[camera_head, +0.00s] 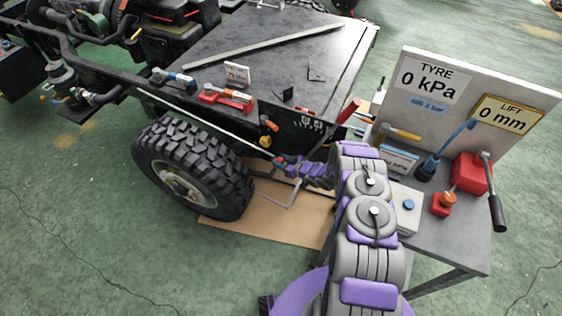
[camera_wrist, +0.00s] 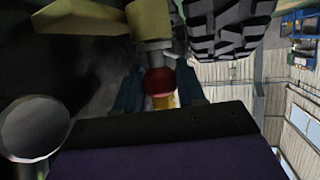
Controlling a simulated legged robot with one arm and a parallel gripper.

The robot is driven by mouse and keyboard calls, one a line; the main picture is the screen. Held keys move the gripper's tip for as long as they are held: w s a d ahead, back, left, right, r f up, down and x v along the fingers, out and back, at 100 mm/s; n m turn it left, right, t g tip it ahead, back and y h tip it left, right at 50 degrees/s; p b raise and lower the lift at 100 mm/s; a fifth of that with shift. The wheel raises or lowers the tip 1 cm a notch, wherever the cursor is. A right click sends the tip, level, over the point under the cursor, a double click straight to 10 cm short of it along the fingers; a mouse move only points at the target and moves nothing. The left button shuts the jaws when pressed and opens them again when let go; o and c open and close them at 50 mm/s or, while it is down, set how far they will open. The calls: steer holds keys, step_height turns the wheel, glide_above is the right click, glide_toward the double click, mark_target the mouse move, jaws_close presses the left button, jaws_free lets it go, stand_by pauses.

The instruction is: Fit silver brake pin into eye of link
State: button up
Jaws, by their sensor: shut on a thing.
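My gripper (camera_wrist: 159,90) is shut, with a red round knob (camera_wrist: 160,82) and a yellow part between its two dark blue fingers. A short grey shaft (camera_wrist: 153,55), which looks like the silver brake pin, runs on from the knob. It meets or lies in front of a tan block (camera_wrist: 149,20), which may be the link. The eye is not clear, and I cannot tell whether the pin is inside it. In the head view my gripper (camera_head: 278,160) is at the chassis side, just right of the wheel; the pin is too small to make out there.
The tyre (camera_head: 193,168) stands close beside my gripper and also shows in the wrist view (camera_wrist: 228,25). A round grey part (camera_wrist: 35,128) is at the wrist view's left. A bench (camera_head: 455,240) with a gauge board (camera_head: 460,95) stands right of my arm. Cardboard (camera_head: 260,226) lies below.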

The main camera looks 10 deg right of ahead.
steer(key=shift+f, duration=0.2)
steer(key=o, duration=1.2)
steer(key=shift+s, duration=0.1)
